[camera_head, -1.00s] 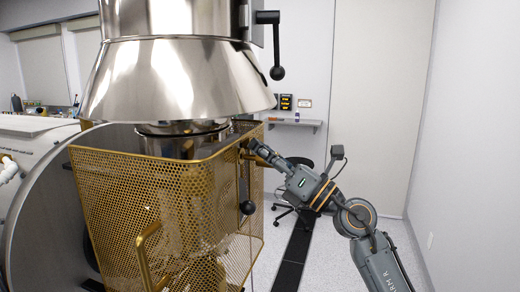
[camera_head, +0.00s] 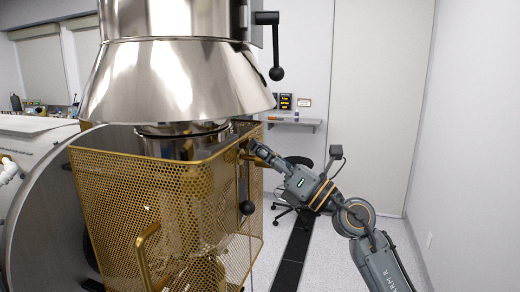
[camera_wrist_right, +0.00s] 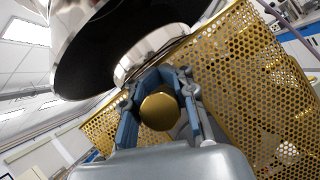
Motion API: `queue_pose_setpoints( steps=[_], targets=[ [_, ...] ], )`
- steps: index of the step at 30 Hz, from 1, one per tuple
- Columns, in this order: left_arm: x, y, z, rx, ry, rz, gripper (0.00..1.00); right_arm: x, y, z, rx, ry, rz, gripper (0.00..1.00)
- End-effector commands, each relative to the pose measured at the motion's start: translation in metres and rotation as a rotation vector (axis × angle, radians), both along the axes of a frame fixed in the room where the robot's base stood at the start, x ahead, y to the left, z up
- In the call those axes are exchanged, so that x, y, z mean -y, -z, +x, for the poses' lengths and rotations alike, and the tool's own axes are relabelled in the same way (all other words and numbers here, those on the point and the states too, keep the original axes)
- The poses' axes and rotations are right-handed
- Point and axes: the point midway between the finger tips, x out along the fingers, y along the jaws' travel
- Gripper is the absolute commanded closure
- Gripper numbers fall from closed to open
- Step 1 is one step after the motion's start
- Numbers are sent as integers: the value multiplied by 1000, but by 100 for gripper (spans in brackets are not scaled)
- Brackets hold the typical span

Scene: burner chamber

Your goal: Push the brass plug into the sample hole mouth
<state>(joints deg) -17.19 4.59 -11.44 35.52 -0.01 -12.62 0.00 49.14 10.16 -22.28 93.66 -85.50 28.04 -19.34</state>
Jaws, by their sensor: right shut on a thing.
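The brass plug (camera_wrist_right: 159,112) shows as a round golden disc in the right wrist view, between the fingers of my right gripper (camera_wrist_right: 162,84). The gripper is shut on it. In the head view my right gripper (camera_head: 246,148) is at the right side of the gold mesh guard, near its upper rim, below the large metal cone. The plug cannot be made out there. The sample hole mouth is not visible in either view; whether the plug touches it I cannot tell. My left gripper is not in view.
The perforated gold guard (camera_head: 160,205) surrounds the lower chamber. The polished metal cone (camera_head: 175,80) hangs close above. A black-knobbed lever (camera_head: 277,72) sticks out at the upper right. A chair (camera_head: 300,205) stands behind my right arm. Open floor lies at the right.

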Motion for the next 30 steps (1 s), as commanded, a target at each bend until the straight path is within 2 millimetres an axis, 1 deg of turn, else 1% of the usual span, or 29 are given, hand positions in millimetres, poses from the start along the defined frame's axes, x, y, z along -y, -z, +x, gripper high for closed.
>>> queue_pose_setpoints(
  steps=[26,30],
  targets=[
    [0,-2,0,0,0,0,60,-26,0,8,0,-2,0,100],
    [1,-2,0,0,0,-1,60,-25,0,8,0,-2,-2,100]
  ],
)
